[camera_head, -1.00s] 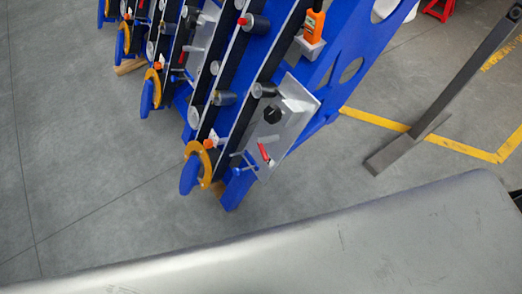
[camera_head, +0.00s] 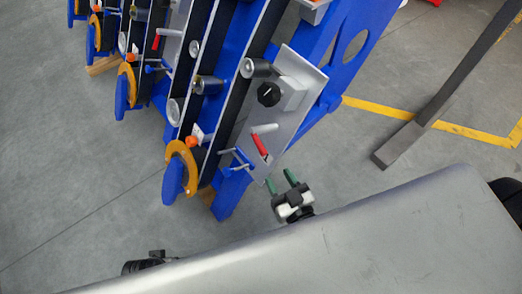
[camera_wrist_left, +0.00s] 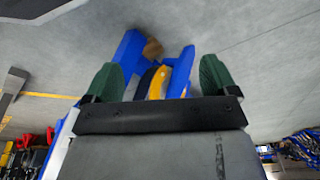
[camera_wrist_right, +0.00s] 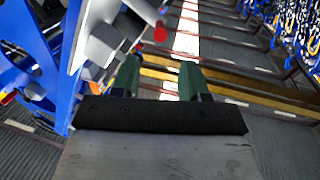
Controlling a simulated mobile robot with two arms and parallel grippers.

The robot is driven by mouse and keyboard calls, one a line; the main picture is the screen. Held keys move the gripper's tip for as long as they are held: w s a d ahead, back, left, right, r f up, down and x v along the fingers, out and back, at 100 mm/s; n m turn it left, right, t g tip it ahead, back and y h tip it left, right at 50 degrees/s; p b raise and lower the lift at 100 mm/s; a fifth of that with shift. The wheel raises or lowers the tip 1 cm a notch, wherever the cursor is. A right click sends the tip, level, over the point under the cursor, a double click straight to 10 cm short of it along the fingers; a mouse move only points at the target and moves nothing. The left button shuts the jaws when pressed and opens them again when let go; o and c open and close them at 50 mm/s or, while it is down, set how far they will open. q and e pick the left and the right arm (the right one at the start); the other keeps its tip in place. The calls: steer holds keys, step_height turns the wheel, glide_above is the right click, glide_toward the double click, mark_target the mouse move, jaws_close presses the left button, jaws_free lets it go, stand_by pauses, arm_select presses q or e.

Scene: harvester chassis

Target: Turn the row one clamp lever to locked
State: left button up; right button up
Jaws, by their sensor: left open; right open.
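A small lever with a red grip (camera_head: 260,145) sits low on the grey plate (camera_head: 285,125) of the nearest row; I cannot tell whether this is the row one clamp lever or how it is set. A blue T-shaped handle (camera_head: 238,160) is just left of it. My right gripper (camera_head: 281,181) is open and empty, below and right of the red grip, apart from the plate. A red tip (camera_wrist_right: 160,33) shows ahead of its fingers (camera_wrist_right: 160,78) in the right wrist view. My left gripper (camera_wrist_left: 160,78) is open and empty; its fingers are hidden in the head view.
A black knob (camera_head: 268,93) is above the lever. An orange ring (camera_head: 183,150) with a blue disc (camera_head: 173,181) hangs at the row's lower end. Similar rows stand behind to the left. A grey post (camera_head: 440,90) stands right. The floor left is clear.

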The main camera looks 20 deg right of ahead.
mark_target(262, 148)
steer(key=w, duration=0.3)
steer(key=w+a, duration=0.1)
steer(key=w, duration=0.1)
steer(key=w+b, duration=0.1)
steer(key=w, duration=0.2)
steer(key=shift+w+a, duration=0.15)
steer(key=shift+w, duration=0.2)
arm_select(q)
steer(key=shift+w+r, duration=0.15)
steer(key=shift+r, duration=1)
steer(key=shift+w+r, duration=0.1)
steer(key=shift+r, duration=1)
arm_select(e)
steer(key=shift+w+a, duration=0.1)
steer(key=shift+w, duration=0.6)
steer(key=shift+c, duration=0.3)
jaws_close()
